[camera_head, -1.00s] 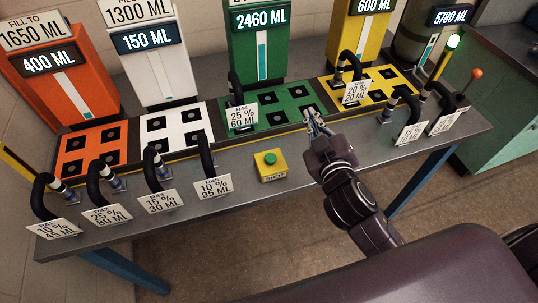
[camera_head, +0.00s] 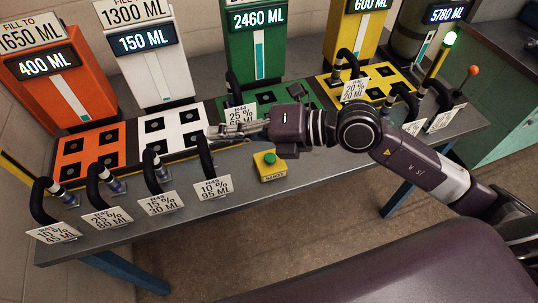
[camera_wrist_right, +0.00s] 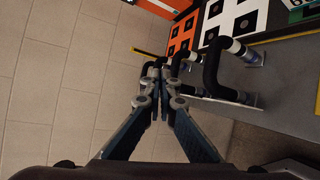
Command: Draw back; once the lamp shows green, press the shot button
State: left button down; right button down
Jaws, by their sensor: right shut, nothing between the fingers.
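The shot button (camera_head: 269,158) is a green knob on a small yellow box at the front middle of the bench. My right gripper (camera_head: 210,131) reaches left across the bench, above and behind the button. My left gripper is not in view.
Several black hoses stand along the bench front at left, one being the 15 % hose (camera_head: 153,165). Orange (camera_head: 45,75), white (camera_head: 155,75), green and yellow tanks stand behind. An orange-tipped lever (camera_head: 474,71) is at right. Bench around the button is clear.

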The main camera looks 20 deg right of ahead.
jog(key=w+d+f+h, duration=0.3)
jog(key=d+f+h, duration=0.1)
jog(key=d+f, duration=0.15)
jog(key=h, duration=0.3)
send_over(273, 158)
jog(key=f, duration=0.2)
jog(key=shift+r+t, duration=0.2)
jog(key=shift+t, duration=0.1)
notch_tip(273, 158, down, 8)
jog(key=b, duration=0.4)
jog(key=shift+r, duration=0.15)
jog(key=shift+f+b, duration=0.6)
jog(key=shift+b, duration=0.15)
jog(key=shift+f+b, duration=0.4)
jog(key=shift+b, duration=0.25)
